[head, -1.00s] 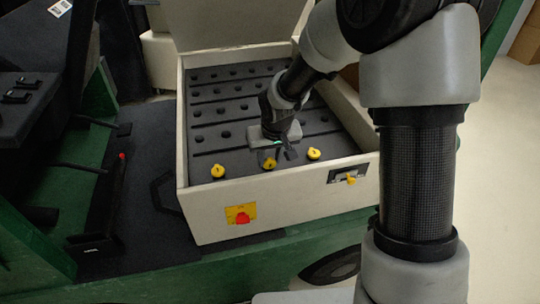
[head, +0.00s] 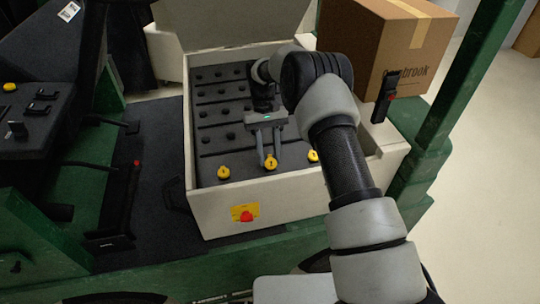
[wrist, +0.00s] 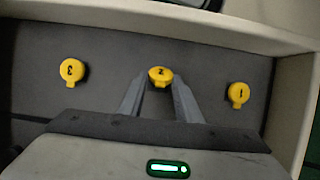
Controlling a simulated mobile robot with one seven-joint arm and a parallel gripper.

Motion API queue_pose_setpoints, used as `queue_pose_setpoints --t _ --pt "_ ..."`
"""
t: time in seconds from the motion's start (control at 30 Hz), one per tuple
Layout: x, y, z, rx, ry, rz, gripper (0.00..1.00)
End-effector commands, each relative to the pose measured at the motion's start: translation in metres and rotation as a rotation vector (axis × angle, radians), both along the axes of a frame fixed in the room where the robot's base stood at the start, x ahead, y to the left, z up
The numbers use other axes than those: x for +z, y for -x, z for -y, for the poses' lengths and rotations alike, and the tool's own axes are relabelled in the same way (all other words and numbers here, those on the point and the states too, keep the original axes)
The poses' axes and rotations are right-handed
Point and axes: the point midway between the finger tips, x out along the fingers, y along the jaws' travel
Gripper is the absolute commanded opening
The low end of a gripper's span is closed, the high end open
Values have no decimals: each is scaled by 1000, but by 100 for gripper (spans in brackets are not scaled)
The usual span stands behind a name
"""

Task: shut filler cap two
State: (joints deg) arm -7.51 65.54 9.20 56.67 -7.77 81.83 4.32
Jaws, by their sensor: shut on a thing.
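Filler cap two (head: 270,163) is the middle of three yellow caps along the front of the open cream battery box. In the wrist view cap two (wrist: 160,74) bears a 2 and looks foreshortened, perhaps tilted; I cannot tell whether it is fully seated. My gripper (head: 267,160) reaches down to it, and its two grey fingertips (wrist: 159,80) are shut on its sides. Cap one (wrist: 238,93) is to the right and cap three (wrist: 73,71) to the left in the wrist view, both apart from my fingers.
The cream box (head: 295,197) has raised walls and an upright lid (head: 240,22) behind. A red knob (head: 246,216) is on its front. A cardboard carton (head: 380,45) stands at the back right. A control panel (head: 35,115) and a lever (head: 133,190) are at left.

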Motion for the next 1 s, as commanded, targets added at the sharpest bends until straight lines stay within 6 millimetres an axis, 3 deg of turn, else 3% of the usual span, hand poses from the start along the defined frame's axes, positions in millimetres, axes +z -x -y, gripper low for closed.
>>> queue_pose_setpoints --t 0.37,0.93,0.97,1.0 --pt "-6 -4 -1 1 21 -107 8" --pt "-4 -4 -1 1 25 -127 8" --pt "-4 -4 -1 0 26 -126 34" --pt "-4 -4 -1 0 26 -126 41"
